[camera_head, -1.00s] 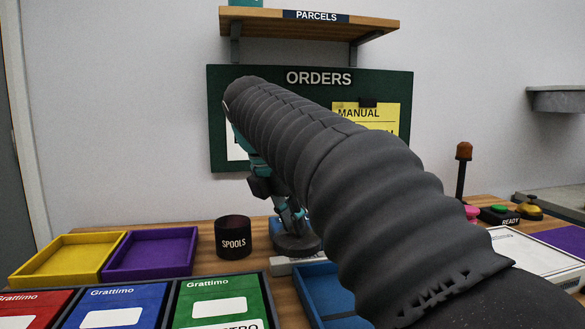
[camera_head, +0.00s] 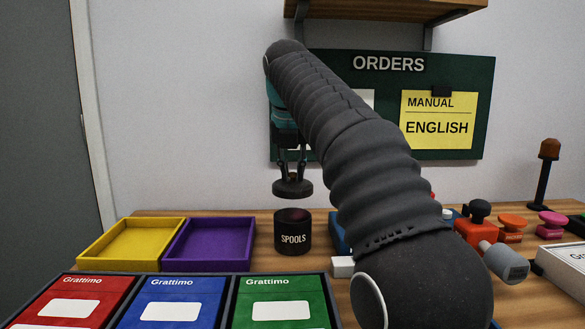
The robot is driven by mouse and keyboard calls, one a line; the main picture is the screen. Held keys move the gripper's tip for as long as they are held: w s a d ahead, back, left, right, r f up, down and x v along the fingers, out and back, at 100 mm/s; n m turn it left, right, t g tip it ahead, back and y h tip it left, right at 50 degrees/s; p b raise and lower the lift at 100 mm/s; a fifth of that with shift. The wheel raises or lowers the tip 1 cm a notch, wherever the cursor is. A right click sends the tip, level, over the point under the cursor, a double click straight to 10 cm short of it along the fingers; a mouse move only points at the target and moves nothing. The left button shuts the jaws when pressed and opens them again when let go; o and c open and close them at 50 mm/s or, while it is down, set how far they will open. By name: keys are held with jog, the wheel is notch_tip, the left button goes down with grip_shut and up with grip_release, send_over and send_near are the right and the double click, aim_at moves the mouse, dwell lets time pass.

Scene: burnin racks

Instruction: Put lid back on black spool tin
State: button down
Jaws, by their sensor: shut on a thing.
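The black spool tin (camera_head: 293,238), lettered SPOOLS, stands upright on the wooden bench, and its mouth looks uncovered. My gripper (camera_head: 292,180) points down and is shut on the black lid (camera_head: 292,189), a round dark disc. The lid hangs roughly level above the tin, with a gap between them. In this view it lines up closely with the tin's mouth; exact alignment in depth cannot be told. My arm's dark ribbed sleeve crosses the middle and hides part of the bench to the right.
A purple tray (camera_head: 208,268) and a yellow tray (camera_head: 130,267) lie left of the tin. Red, blue and green Grattimo boxes (camera_head: 180,312) fill the front left. A red device (camera_head: 480,238) and coloured buttons (camera_head: 552,222) stand right of my arm.

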aim_at(292, 189)
jog(key=shift+f, duration=0.95)
jog(key=shift+f+b, duration=1.5)
jog(key=shift+f, duration=0.65)
jog(key=shift+s+p, duration=0.1)
jog(key=shift+p, duration=0.5)
jog(key=shift+f+p, duration=0.2)
jog(key=shift+p, duration=0.35)
dwell(0.8)
jog(key=shift+c, duration=2.4)
grip_release()
jog(key=shift+r+p, duration=0.35)
jog(key=shift+r, duration=3.15)
